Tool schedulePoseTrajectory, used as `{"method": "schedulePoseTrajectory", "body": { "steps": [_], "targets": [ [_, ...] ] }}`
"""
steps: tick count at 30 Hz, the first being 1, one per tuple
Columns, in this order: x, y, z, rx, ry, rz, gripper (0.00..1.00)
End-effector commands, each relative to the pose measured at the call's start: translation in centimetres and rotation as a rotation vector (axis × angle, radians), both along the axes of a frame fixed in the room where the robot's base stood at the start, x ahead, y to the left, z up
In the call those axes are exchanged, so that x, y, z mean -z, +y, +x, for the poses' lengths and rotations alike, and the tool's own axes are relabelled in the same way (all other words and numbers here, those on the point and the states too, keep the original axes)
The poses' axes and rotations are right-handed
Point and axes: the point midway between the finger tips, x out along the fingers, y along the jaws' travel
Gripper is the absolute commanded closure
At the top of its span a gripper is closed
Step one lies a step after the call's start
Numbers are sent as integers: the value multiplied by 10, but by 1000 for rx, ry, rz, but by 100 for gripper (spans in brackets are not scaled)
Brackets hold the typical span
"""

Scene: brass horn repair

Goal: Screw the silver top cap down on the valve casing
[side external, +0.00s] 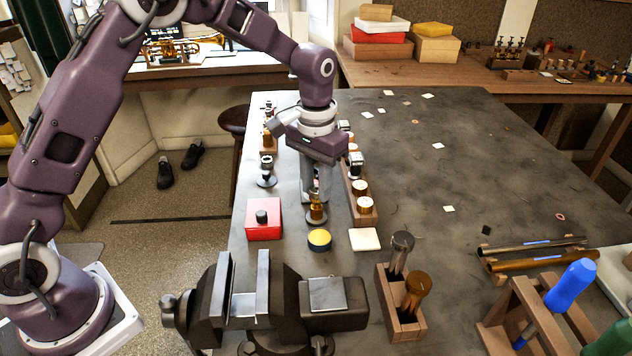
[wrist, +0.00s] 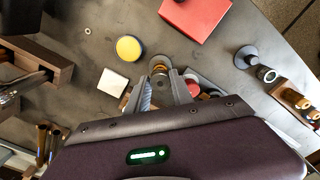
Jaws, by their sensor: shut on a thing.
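The brass valve casing (side external: 317,213) stands upright on a round grey base on the bench in the side external view. It also shows beyond my fingers in the wrist view (wrist: 160,62). My gripper (side external: 317,193) points straight down over the casing, with its fingertips at the casing's top. In the wrist view, my gripper (wrist: 161,84) has a finger on each side of the casing's top end. It is shut on a small piece there, which looks like the silver top cap. The fingers hide most of the cap, so I cannot tell how it sits on the casing.
A red box (side external: 264,219), a yellow-topped tin (side external: 319,240) and a white pad (side external: 364,239) lie close by. A stand with a silver piece (side external: 266,171) is at the left. A wooden rack (side external: 366,215) stands at the right; a vise (side external: 265,307) is in front. The right bench is mostly free.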

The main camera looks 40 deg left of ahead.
Motion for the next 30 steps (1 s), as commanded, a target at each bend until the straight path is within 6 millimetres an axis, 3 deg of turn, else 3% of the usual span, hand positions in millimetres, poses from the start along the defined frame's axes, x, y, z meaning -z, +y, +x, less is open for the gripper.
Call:
{"method": "schedulePoseTrajectory", "body": {
  "steps": [26, 27, 30],
  "targets": [
    [22, 0, 0, 0, 1, 0, 100],
    [22, 0, 0, 0, 0, 0, 78],
    [22, 0, 0, 0, 0, 0, 98]
  ]
}}
